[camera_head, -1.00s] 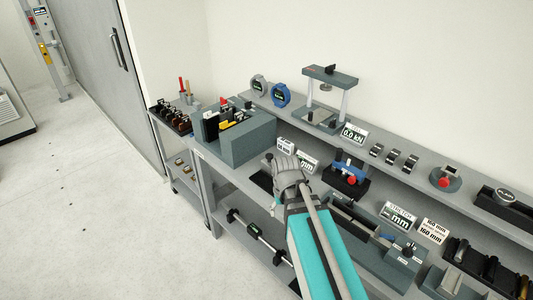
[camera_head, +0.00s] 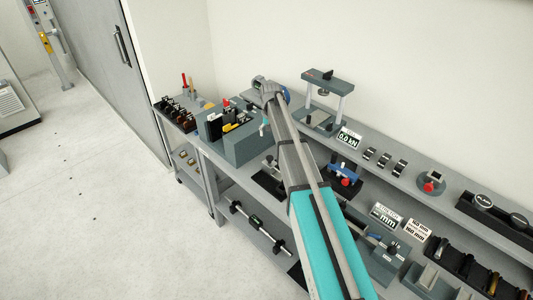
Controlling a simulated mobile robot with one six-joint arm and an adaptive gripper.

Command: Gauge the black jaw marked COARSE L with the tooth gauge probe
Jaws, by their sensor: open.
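A grey box (camera_head: 247,150) left of my arm holds upright black pieces (camera_head: 213,127) and yellow-marked ones. A dark rack (camera_head: 176,119) further left holds several small dark blocks. No label reading COARSE L is legible, so I cannot tell which piece is that jaw. I cannot pick out the tooth gauge probe for sure.
A grey press-like stand (camera_head: 328,78) and a 0.0 kN display (camera_head: 348,138) stand on the raised back shelf. A blue-and-black fixture with a red knob (camera_head: 345,181) is right of my arm. A bar with dark ends (camera_head: 257,225) lies on the lower shelf. The floor at left is clear.

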